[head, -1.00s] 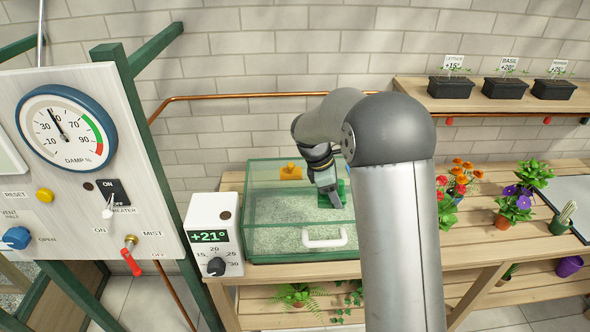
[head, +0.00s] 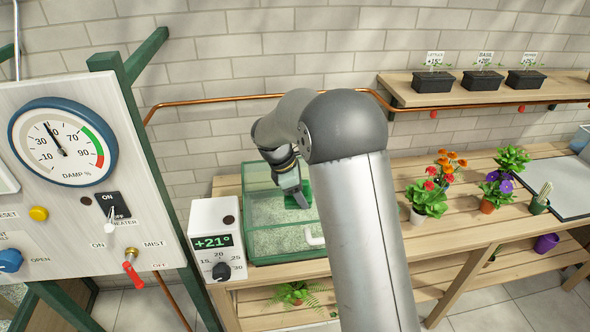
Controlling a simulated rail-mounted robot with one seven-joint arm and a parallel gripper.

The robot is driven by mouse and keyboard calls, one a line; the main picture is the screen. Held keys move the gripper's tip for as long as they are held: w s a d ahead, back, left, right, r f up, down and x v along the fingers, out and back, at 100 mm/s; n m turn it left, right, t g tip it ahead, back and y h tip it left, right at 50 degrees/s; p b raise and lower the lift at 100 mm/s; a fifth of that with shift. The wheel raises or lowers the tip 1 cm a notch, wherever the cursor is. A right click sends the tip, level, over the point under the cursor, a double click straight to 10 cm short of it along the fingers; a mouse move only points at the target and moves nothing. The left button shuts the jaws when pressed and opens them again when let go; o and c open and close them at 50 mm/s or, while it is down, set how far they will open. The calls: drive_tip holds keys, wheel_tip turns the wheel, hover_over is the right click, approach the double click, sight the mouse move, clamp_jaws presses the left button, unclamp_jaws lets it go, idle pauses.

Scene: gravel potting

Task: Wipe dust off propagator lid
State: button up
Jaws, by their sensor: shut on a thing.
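The propagator (head: 261,243) is a clear, green-edged box on the bench, with a pale speckled surface showing at its lid. A white handle (head: 314,237) shows at its front, partly behind my arm. My gripper (head: 297,199) points down over the right part of the lid. It is shut on a green pad (head: 303,193), which shows beside and behind the fingers. The pad appears to be at lid level, but I cannot tell for sure whether it touches. My arm hides the right end of the propagator.
A white thermostat box (head: 216,240) reading +21° stands close at the propagator's left. Potted flowers (head: 429,196) stand on the wooden bench (head: 386,231) to the right. A copper pipe (head: 215,100) runs along the wall behind. A control panel (head: 75,205) is at the left.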

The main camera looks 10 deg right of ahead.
drive_tip(key=r, duration=0.1)
drive_tip(key=r+p, duration=0.1)
drive_tip(key=r, duration=0.2)
drive_tip(key=shift+d+p, duration=0.25)
drive_tip(key=shift+p, duration=0.15)
wheel_tip(320, 180, up, 2)
drive_tip(key=shift+r+p, duration=0.1)
drive_tip(key=shift+p, duration=0.75)
drive_tip(key=shift+r, duration=0.95)
